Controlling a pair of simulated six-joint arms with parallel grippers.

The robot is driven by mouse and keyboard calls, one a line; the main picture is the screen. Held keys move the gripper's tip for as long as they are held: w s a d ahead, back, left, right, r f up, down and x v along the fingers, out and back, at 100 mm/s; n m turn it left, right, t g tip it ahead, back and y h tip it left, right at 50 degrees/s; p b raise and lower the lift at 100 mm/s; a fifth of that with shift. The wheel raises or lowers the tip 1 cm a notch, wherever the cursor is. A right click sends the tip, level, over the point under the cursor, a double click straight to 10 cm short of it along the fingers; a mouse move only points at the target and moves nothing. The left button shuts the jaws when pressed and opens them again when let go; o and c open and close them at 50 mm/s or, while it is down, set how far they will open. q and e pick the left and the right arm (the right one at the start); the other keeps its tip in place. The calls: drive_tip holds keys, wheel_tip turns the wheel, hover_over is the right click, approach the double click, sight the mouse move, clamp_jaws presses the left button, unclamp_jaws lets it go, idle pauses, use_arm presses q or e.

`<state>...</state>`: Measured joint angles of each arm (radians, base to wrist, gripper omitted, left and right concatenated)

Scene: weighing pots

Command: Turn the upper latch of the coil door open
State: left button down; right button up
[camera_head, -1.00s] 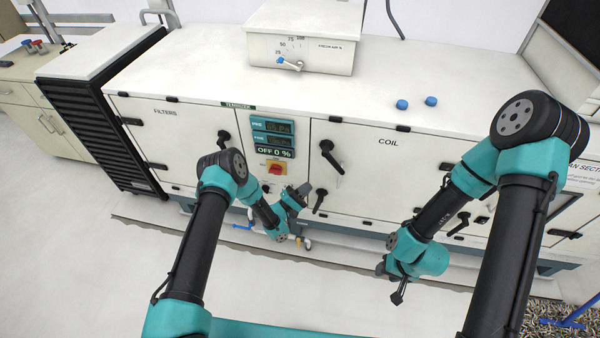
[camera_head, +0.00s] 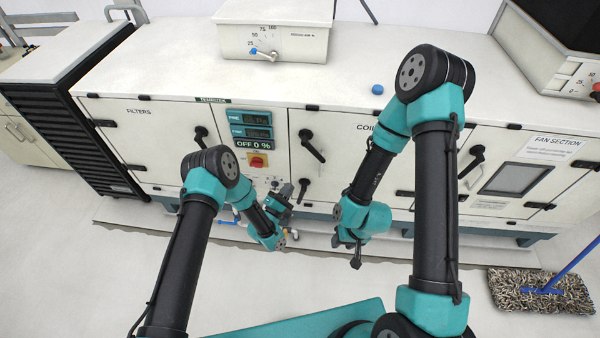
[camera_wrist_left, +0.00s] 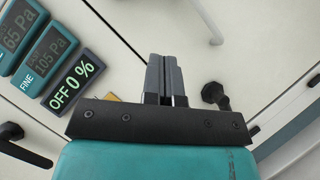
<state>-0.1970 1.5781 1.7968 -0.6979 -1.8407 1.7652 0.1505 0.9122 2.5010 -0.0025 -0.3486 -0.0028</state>
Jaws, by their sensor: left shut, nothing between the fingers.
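The coil door (camera_head: 345,170) is shut on the cabinet front. Its upper latch (camera_head: 312,145) is a black lever slanting down to the right from its pivot. A lower black latch (camera_head: 303,190) sits below it, near the door's left edge. My left gripper (camera_head: 286,188) is shut and empty, just left of the lower latch and below the upper one. In the left wrist view its fingers (camera_wrist_left: 165,75) are pressed together, and a black latch (camera_wrist_left: 214,95) shows to their right; I cannot tell which one. My right gripper (camera_head: 347,250) hangs low before the cabinet; its jaw state is unclear.
My right arm crosses in front of the coil door and partly covers its label. The control panel (camera_head: 258,160), reading OFF 0 %, is left of the door. The filters door (camera_head: 145,125) is further left, also shut. A mop (camera_head: 540,290) lies on the right floor.

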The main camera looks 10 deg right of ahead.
use_arm(q)
drive_tip(key=s+d+r+x, duration=0.1)
drive_tip(key=s+x, duration=0.1)
drive_tip(key=x, duration=1)
drive_tip(key=shift+d+r, duration=0.25)
drive_tip(key=shift+r, duration=0.15)
drive_tip(key=shift+w+d, duration=0.1)
drive_tip(key=shift+d, duration=0.05)
drive_tip(key=shift+s+d+r, duration=0.15)
drive_tip(key=shift+d+r, duration=0.05)
drive_tip(key=shift+d, duration=0.2)
drive_tip(key=shift+s+d+r, duration=0.1)
drive_tip(key=shift+d+r, duration=0.1)
drive_tip(key=shift+d, duration=0.2)
